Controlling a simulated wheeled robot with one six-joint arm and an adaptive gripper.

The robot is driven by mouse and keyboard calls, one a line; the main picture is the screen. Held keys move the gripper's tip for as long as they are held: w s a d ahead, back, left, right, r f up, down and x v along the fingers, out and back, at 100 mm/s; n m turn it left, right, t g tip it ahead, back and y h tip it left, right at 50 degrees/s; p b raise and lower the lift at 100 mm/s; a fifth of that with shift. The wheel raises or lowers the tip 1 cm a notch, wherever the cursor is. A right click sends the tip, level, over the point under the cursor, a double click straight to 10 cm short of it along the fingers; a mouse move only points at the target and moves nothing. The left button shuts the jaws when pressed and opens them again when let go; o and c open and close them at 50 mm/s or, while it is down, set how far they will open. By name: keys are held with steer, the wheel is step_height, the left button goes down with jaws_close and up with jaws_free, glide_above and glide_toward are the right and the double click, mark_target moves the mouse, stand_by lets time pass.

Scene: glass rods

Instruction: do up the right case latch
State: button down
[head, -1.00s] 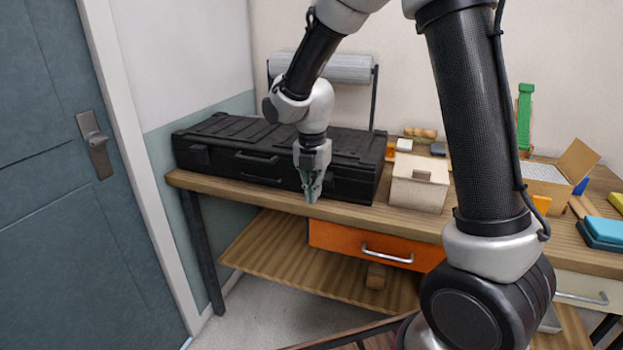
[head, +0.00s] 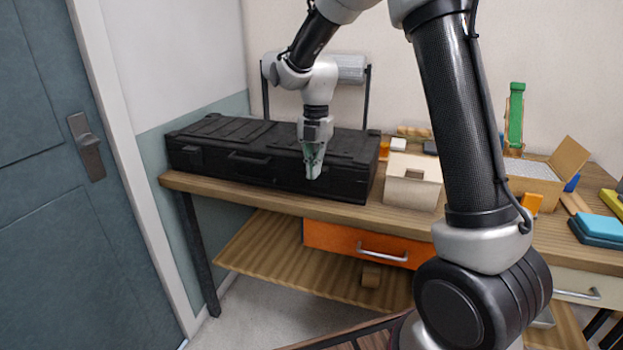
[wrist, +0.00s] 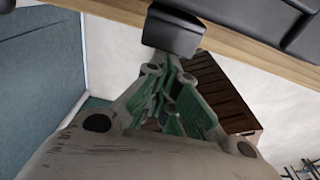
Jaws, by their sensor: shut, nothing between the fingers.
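The black case (head: 226,135) lies closed-looking on the workbench, its front facing me. Its left latch (head: 190,157) and carry handle (head: 250,159) show on the front in the head view. My gripper (head: 313,173) is shut and empty, pointing down in front of the right part of the case front. It covers the right latch area in the head view. In the wrist view, a dark block, likely the right latch (wrist: 173,30), juts out past the bench edge, just beyond my green-padded fingertips (wrist: 168,75). I cannot tell whether they touch.
The wooden bench (head: 260,198) has a narrow free strip before the case. A beige box (head: 412,182) stands right of the case, with an open carton (head: 535,183) farther right. A film roll (head: 345,68) is behind. An orange drawer (head: 330,238) is below.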

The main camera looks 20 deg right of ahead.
steer(key=shift+w+d+r, duration=0.15)
steer(key=shift+w+r, duration=0.05)
steer(key=shift+w, duration=0.05)
steer(key=shift+r, duration=0.1)
